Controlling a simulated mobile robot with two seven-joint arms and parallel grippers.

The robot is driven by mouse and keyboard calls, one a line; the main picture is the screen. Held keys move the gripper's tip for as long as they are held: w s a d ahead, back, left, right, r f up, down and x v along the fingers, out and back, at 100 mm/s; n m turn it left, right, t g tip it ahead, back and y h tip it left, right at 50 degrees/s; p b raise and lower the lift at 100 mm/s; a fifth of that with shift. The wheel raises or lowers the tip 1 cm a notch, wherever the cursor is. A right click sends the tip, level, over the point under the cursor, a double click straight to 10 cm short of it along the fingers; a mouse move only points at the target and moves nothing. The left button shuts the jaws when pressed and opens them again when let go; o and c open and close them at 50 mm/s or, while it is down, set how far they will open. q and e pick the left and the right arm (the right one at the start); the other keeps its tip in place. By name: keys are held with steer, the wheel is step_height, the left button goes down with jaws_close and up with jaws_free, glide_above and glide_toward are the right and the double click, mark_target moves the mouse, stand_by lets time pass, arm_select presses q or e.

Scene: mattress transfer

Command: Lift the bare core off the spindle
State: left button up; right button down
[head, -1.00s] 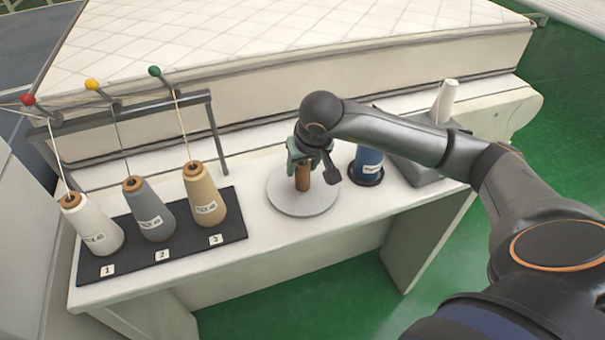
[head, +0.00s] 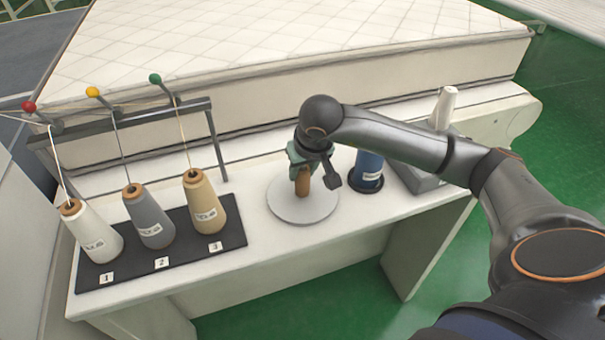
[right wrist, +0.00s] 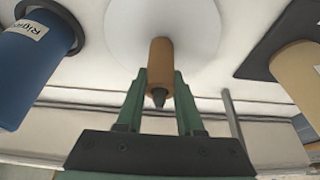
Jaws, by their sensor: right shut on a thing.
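The bare core (head: 303,184) is a brown tube standing upright over the middle of a white round plate (head: 277,207). In the right wrist view the core (right wrist: 160,58) sits between the green fingers of my right gripper (right wrist: 160,76), and the dark pointed spindle tip (right wrist: 159,97) shows at its near end. The core is around the spindle. In the head view my right gripper (head: 303,170) is shut on the core's upper part from above. The core's lower end looks close to the plate; I cannot tell a gap. My left gripper is not in view.
A blue cone (head: 368,170) on a dark round base stands just right of the plate. White, grey and tan cones stand on a black mat (head: 180,262) at left, with threads up to a rack (head: 120,117). A grey stand with a white cone (head: 445,105) is at right.

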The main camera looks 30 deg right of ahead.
step_height(320, 180, up, 17)
steer(key=shift+r, duration=0.2)
stand_by(0.3)
